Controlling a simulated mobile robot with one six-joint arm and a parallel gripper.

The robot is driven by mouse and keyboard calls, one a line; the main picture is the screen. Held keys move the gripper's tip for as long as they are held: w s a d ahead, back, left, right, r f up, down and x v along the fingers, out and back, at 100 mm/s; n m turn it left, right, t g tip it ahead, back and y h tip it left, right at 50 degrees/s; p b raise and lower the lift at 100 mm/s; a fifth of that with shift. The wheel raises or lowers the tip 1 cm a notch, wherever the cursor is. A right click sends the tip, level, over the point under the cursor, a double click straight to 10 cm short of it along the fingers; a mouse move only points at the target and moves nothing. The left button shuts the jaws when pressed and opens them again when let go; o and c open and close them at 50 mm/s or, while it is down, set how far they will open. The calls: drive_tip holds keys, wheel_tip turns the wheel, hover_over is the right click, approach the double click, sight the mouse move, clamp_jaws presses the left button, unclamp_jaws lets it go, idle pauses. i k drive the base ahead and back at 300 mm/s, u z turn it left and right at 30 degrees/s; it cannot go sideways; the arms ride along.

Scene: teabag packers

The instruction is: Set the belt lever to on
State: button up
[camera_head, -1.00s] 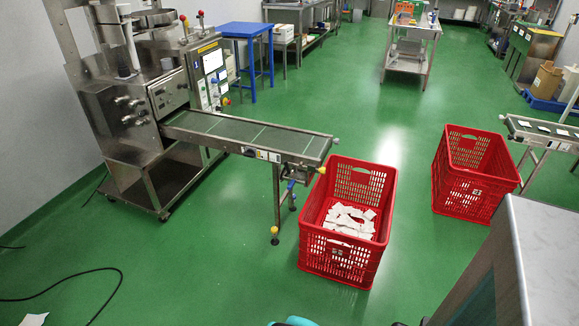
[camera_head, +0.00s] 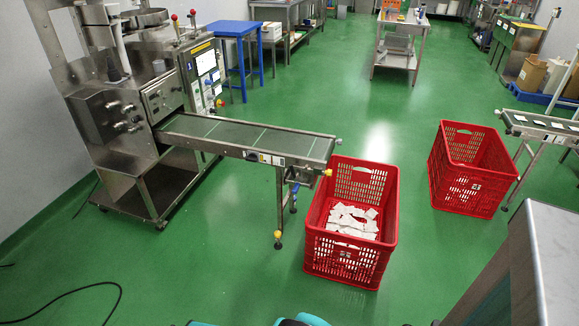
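The conveyor belt (camera_head: 245,134) runs from the steel packing machine (camera_head: 120,110) at left toward the middle. A small dark fitting beside a white label, perhaps a switch or lever (camera_head: 254,156), sits on the belt's near side rail. A yellow knob (camera_head: 328,173) is at the belt's free end, and a blue handle (camera_head: 294,188) is on its leg. Red-tipped rods (camera_head: 192,13) stand on top of the machine. I cannot tell which part is the belt lever or how it is set. My gripper is not recognisable in view; only teal and dark parts, probably mine, show at the bottom edge.
A red crate (camera_head: 345,242) with white packets stands on the floor at the belt's end. Another red crate (camera_head: 468,192) is to the right, near a second belt (camera_head: 540,122). A steel-edged cabinet (camera_head: 550,245) fills the lower right. Green floor is clear before the belt; a black cable (camera_head: 85,289) lies at left.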

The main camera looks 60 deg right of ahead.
sight(296, 176)
drive_tip(key=z, duration=0.5)
drive_tip(key=i, duration=1.2)
drive_tip(key=u, duration=0.15)
